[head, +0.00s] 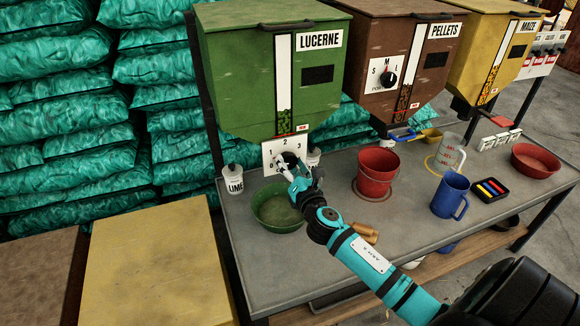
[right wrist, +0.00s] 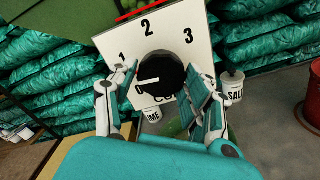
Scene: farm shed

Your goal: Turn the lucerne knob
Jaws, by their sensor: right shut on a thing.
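The green lucerne hopper (head: 265,75) stands at the left of the row, with a white dial plate (head: 272,150) numbered 0 to 3 below its label. The round black lucerne knob (head: 287,158) is on that plate. In the right wrist view the knob (right wrist: 168,75) fills the space between my fingers, and its white pointer line points left, toward the 0. My right gripper (head: 296,178) is at the knob from the front, its two fingers (right wrist: 162,100) closed on either side of it. The fingers partly hide the lower plate. My left gripper is not in view.
A green bowl (head: 268,210) sits on the grey bench (head: 335,240) below the hopper. A LIME tub (head: 233,180) and a SALT tub (right wrist: 232,82) stand close by. A red bucket (head: 375,172) and blue mug (head: 450,195) are to the right. The brown pellets hopper (head: 420,65) is beside the green one.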

